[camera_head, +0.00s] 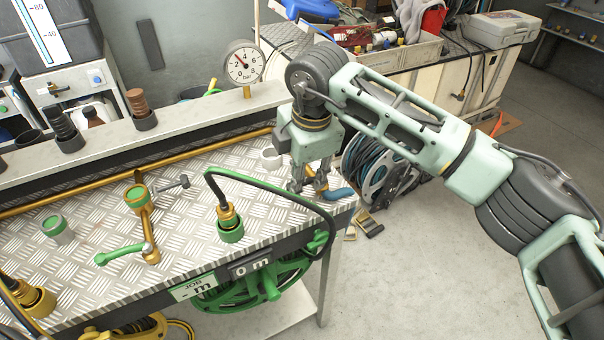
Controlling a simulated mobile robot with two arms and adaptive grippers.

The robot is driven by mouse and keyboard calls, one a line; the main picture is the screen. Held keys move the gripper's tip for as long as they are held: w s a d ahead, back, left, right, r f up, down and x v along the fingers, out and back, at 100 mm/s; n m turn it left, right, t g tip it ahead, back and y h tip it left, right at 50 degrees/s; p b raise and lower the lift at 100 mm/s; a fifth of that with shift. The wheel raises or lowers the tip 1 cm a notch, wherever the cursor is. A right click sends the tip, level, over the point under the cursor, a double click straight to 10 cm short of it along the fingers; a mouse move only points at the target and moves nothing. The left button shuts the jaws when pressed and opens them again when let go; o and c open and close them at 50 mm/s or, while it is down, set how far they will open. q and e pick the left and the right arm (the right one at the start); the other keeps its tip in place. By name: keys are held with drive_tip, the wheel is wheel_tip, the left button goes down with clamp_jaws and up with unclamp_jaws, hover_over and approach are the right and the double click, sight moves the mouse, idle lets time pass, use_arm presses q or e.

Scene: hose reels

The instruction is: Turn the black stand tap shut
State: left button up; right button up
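A dark grey lever (172,183), the nearest match to a black tap handle, sticks out to the right behind the upright brass pipe (149,228) on the bench. A green lever (120,254) points left at the pipe's front. My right gripper (309,187) points down at the bench's right end, well right of the dark lever. Its fingers look apart, beside a brass fitting with a blue lever (341,194). Whether they touch it I cannot tell. The dark lever's mount is partly hidden by the pipe's collar. My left gripper is out of view.
A black hose arches from a green and brass connector (230,224) across the bench (190,240) front. A pressure gauge (243,63) stands on the back ledge. A green hose reel (255,287) hangs below the front edge.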

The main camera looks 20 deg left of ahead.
wheel_tip(320, 180, up, 11)
drive_tip(key=s+d, duration=0.1)
drive_tip(key=shift+s+d+r, duration=0.2)
drive_tip(key=shift+s, duration=0.05)
